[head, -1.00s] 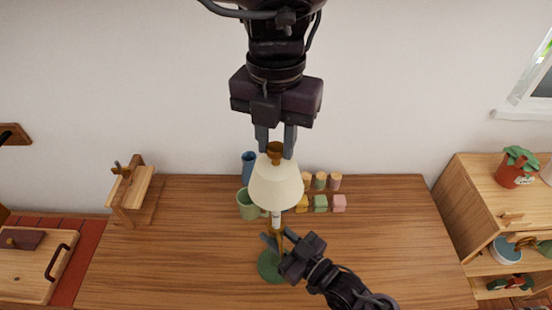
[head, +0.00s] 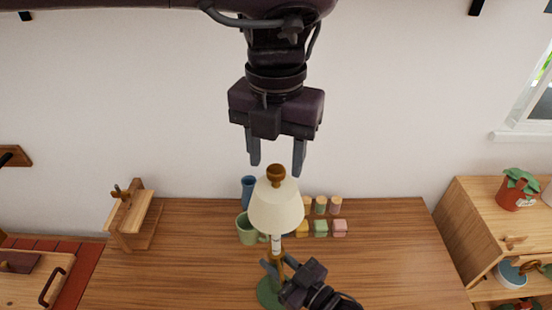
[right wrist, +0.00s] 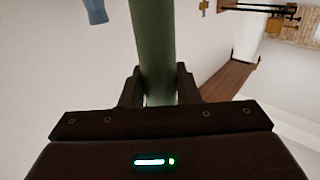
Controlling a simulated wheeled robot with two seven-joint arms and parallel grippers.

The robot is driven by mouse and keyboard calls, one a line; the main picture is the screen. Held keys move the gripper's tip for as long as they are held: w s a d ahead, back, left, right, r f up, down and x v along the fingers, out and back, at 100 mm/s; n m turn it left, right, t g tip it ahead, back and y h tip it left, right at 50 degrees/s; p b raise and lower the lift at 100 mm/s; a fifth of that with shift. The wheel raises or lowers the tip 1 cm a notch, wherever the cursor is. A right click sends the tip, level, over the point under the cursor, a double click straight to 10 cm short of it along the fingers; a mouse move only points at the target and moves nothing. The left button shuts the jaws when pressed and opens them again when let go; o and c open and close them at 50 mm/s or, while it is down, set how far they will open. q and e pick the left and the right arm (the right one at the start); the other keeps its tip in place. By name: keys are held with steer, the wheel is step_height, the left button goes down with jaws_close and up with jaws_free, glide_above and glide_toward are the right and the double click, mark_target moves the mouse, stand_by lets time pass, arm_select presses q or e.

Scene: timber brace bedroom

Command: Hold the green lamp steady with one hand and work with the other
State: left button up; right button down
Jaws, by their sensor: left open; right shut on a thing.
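My right gripper (head: 277,271) is shut on the lamp's stem low down, below the shade. In the right wrist view the green stem (right wrist: 152,45) runs between its fingers. My left gripper (head: 276,167) points down just above the knob, open, with its fingers spread wide to either side and apart from it.
Behind the lamp stand a green mug (head: 246,230), a blue vase (head: 249,190) and several coloured blocks (head: 320,228), partly hidden. A small wooden stand (head: 132,215) is at the table's left. A shelf (head: 470,225) with a potted plant (head: 516,190) is at right. The table's right side is clear.

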arm_select(q)
step_height(320, 180, up, 6)
stand_by(0.5)
arm_select(e)
steer(key=c, duration=1)
jaws_free()
